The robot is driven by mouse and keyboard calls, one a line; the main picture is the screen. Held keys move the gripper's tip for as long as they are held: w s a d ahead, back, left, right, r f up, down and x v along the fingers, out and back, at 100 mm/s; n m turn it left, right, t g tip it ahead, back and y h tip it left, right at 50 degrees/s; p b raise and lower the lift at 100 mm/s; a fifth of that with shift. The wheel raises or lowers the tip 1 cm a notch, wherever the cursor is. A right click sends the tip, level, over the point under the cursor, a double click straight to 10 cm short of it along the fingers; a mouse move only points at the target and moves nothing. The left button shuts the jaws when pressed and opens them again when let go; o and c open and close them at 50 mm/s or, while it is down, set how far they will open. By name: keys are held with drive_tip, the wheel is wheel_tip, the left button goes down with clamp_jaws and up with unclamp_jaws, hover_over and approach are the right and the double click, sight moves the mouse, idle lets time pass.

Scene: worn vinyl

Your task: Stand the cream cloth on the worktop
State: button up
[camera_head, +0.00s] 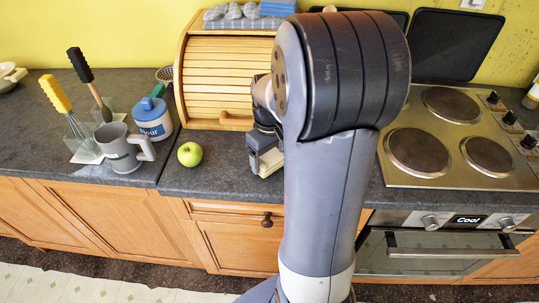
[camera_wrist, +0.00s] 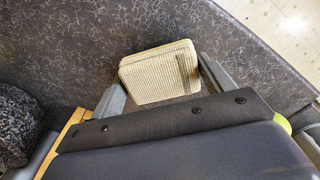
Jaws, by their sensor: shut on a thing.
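The cream cloth (camera_wrist: 150,72) is a small, thick folded pad with a ribbed weave and a darker stripe near its right side. In the wrist view it sits between the two grey fingers of my gripper (camera_wrist: 163,92), which is shut on it. In the head view my gripper (camera_head: 264,155) is low over the front part of the dark grey worktop (camera_head: 220,172), just right of the green apple. The cloth (camera_head: 271,162) shows there only as a small pale patch, partly hidden by my gripper and arm. I cannot tell whether it touches the worktop.
A green apple (camera_head: 190,154) lies left of my gripper. A wooden bread bin (camera_head: 225,83) stands behind. A flour jar (camera_head: 152,120), a grey mug (camera_head: 122,150) and utensils are further left. The hob (camera_head: 430,165) is right. The worktop's front edge is close.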

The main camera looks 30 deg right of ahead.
drive_tip(key=shift+f+b, duration=0.5)
drive_tip(key=shift+f, duration=0.15)
idle(0.8)
drive_tip(key=o, duration=1.2)
drive_tip(key=shift+o, duration=0.2)
drive_tip(key=shift+r, duration=0.2)
drive_tip(key=shift+r+p, duration=3.4)
drive_tip(key=shift+r, duration=0.5)
wheel_tip(320, 180, up, 11)
drive_tip(key=shift+f+b, duration=0.15)
drive_tip(key=shift+b, duration=0.2)
